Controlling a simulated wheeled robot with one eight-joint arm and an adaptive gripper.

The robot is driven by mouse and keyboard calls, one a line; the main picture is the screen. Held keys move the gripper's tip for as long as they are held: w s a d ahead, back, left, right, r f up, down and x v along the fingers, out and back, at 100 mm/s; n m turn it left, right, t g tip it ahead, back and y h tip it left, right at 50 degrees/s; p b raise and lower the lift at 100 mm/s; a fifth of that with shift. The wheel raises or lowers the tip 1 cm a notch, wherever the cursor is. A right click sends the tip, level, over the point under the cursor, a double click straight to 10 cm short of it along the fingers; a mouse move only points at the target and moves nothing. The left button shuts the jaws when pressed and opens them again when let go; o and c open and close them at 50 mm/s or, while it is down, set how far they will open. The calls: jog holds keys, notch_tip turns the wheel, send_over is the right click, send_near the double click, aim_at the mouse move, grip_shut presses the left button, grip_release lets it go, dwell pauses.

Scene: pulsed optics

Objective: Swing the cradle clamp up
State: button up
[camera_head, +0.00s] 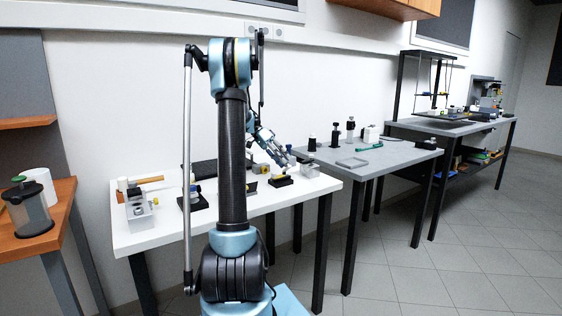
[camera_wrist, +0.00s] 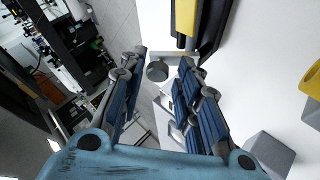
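In the wrist view a grey round knob (camera_wrist: 157,71) on a thin metal bar stands at the side of a black holder (camera_wrist: 212,25) with a yellow block (camera_wrist: 185,18) in it. I take this to be the cradle clamp, its bar lying low. My gripper (camera_wrist: 161,60) is open, its two blue padded fingers on either side of the knob. I cannot tell whether either finger touches it. In the head view my gripper (camera_head: 286,157) hangs over the right part of the white table, above a small black and yellow fixture (camera_head: 281,180).
The white table (camera_head: 160,237) also bears a metal block device (camera_head: 138,207) at left and a yellow ring piece (camera_wrist: 313,80) by a grey block (camera_wrist: 270,152). A grey table (camera_head: 395,157) with black posts stands at right. Floor is free in front.

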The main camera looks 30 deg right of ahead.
jog(key=shift+r, duration=0.1)
jog(key=v, duration=0.7)
jog(key=shift+w, duration=0.2)
jog(key=shift+r, duration=0.1)
dwell(0.3)
